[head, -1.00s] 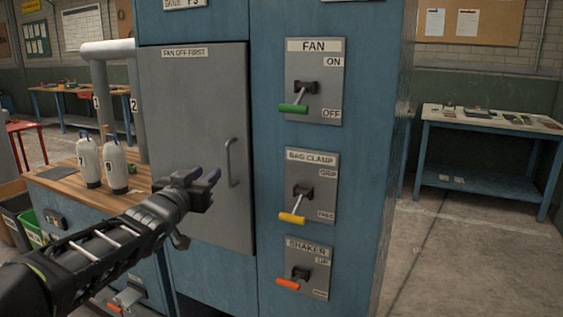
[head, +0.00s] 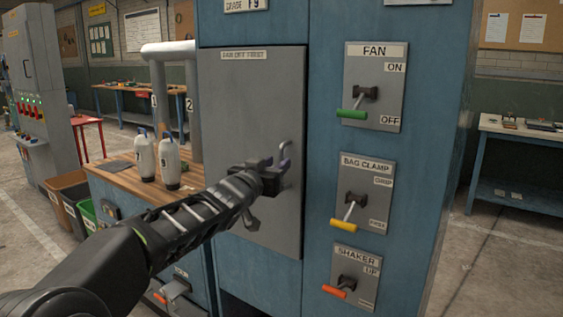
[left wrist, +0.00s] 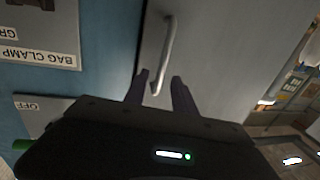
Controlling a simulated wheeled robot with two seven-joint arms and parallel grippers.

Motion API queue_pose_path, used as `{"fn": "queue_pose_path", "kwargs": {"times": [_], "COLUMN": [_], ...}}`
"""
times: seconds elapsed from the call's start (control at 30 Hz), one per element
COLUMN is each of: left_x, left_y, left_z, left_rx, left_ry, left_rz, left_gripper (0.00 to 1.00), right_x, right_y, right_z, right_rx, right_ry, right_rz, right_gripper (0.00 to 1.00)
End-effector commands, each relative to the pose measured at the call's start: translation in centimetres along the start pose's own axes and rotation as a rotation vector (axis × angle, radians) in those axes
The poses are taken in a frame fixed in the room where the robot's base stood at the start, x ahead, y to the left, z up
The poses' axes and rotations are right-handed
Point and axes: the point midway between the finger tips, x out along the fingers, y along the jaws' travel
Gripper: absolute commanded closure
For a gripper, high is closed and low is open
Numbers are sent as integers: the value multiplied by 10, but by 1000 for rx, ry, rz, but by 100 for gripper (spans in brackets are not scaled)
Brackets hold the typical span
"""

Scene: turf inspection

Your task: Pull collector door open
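The grey collector door (head: 245,95) is on the blue cabinet, labelled "FAN OFF FIRST", and looks shut. Its handle (head: 287,160) is a vertical bar near the door's right edge, partly hidden by my left gripper (head: 276,166). In the left wrist view the handle (left wrist: 168,50) runs down to between the open fingers of my left gripper (left wrist: 160,84). The fingers are apart on either side of the handle's end; I cannot tell whether they touch it. My right gripper is not in view.
The fan lever (head: 352,114), bag clamp lever (head: 344,224) and shaker lever (head: 335,291) are on plates right of the door. Two white bottles (head: 144,157) stand on a wooden counter (head: 125,180) at left. Bins (head: 68,190) stand below.

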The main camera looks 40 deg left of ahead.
Motion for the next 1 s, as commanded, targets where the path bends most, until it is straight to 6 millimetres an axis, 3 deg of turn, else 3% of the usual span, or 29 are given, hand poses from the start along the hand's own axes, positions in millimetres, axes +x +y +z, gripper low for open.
{"fn": "queue_pose_path", "kwargs": {"times": [0.23, 0.57, 1.0], "left_x": [34, 38, 38], "left_y": [-1, 0, 0], "left_z": [1, 0, 0], "left_rx": [-1, 0, 0], "left_ry": [-1, 0, 0], "left_rz": [-1, -1, -1], "left_gripper": [68, 68, 100], "right_x": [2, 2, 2], "right_y": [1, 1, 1], "right_z": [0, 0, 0], "right_rx": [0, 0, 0], "right_ry": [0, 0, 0], "right_rz": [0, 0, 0], "right_gripper": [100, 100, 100]}}
